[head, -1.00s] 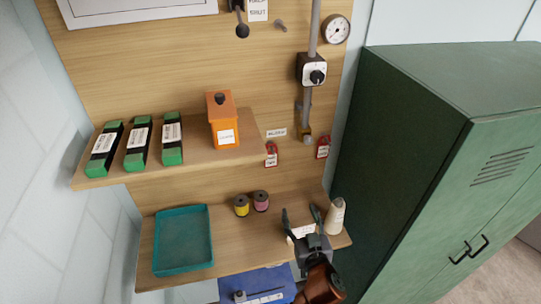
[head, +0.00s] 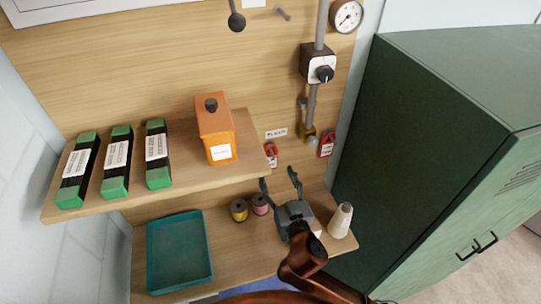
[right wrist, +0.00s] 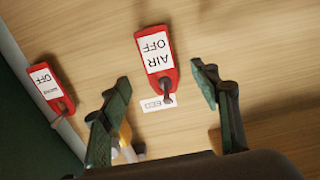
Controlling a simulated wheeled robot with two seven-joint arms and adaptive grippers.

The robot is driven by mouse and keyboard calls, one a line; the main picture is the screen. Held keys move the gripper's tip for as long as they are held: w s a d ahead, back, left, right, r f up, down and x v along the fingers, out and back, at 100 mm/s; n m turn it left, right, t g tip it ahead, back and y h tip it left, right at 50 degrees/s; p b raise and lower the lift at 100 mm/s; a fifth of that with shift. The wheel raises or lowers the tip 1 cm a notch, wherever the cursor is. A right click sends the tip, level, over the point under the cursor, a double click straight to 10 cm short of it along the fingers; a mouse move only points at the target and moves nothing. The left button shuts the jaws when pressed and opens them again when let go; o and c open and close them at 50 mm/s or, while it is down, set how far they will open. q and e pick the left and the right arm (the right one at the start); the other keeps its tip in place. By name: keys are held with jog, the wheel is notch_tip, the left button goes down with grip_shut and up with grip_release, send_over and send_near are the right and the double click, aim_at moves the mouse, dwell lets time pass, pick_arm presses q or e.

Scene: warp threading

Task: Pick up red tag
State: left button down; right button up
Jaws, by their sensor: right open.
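Two red tags hang on pegs on the wooden back board. The left red tag (head: 270,154) hangs just beyond the shelf's right end. In the right wrist view it is the tag reading "AIR OFF" (right wrist: 157,55), upside down. The other red tag (head: 326,145) hangs further right; it also shows at the left of the right wrist view (right wrist: 48,88). My right gripper (head: 279,178) is open and empty, below and in front of the left tag. In the wrist view the "AIR OFF" tag lies between its spread fingers (right wrist: 160,76), with no visible contact. My left gripper is out of view.
The upper shelf (head: 190,187) holds an orange box (head: 214,135) and several green-black boxes. A valve pipe and green cabinet (head: 420,150) flank the right.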

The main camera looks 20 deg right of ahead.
aim_at(271, 160)
jog(key=w+p, duration=0.2)
jog(key=w, duration=0.3)
jog(key=shift+w, duration=0.35)
jog(key=shift+w+f+p, duration=0.15)
jog(key=shift+w+p, duration=0.15)
jog(key=shift+w, duration=0.2)
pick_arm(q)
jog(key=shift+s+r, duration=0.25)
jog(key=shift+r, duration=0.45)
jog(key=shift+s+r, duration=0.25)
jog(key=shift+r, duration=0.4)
pick_arm(e)
jog(key=c, duration=1.1)
